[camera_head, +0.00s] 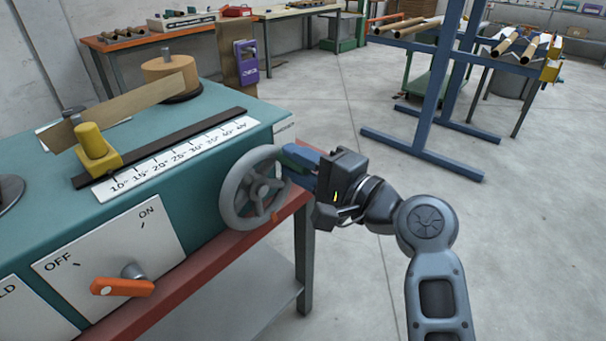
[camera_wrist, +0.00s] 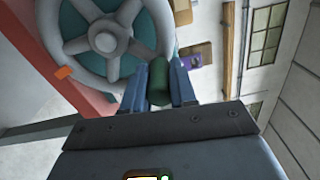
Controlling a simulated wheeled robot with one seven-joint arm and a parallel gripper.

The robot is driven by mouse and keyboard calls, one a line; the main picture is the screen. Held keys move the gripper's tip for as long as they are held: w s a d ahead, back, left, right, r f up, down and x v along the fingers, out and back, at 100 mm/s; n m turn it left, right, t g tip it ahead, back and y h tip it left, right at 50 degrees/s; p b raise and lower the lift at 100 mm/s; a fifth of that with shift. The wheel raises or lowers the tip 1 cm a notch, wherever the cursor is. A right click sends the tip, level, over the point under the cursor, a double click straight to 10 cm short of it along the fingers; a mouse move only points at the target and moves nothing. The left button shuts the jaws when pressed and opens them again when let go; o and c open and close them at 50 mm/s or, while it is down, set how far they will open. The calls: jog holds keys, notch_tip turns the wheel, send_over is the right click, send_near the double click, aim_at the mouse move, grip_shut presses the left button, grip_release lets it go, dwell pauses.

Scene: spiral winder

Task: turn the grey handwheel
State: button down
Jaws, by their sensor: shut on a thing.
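The grey handwheel (camera_head: 228,192) is mounted on the right end of the teal machine. It has a rim, several spokes and a central hub, and also shows in the wrist view (camera_wrist: 72,25). An orange mark (camera_wrist: 64,73) sits at its rim. My gripper (camera_head: 291,162) is at the wheel's right side. In the wrist view its blue fingers (camera_wrist: 159,82) are shut on a dark green handle (camera_wrist: 159,72) by the rim. In the head view the fingers hide that handle.
The machine (camera_head: 215,98) carries a scale strip (camera_head: 180,160) with a yellow slider (camera_head: 95,148). An orange ON/OFF lever (camera_head: 122,287) is on its front. A red-edged bench (camera_head: 205,262) supports it.

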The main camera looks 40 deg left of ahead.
aim_at(263, 157)
jog(key=s+n+b, duration=0.1)
jog(key=n+b, duration=0.1)
jog(key=n, duration=0.1)
jog(key=shift+s+r+n, duration=0.3)
jog(key=shift+s+r, duration=0.05)
jog(key=shift+s, duration=0.05)
jog(key=shift+s+a+r+n+b, duration=0.15)
jog(key=shift+s+n+b, duration=0.4)
jog(key=shift+n, duration=0.3)
jog(key=shift+s+r+n+b, duration=0.15)
jog(key=shift+s+n+b, duration=0.35)
jog(key=shift+n, duration=0.35)
jog(key=c, duration=0.9)
grip_release()
jog(key=shift+r, duration=0.15)
jog(key=d, duration=0.7)
jog(key=shift+s+d, duration=0.25)
jog(key=shift+d, duration=0.15)
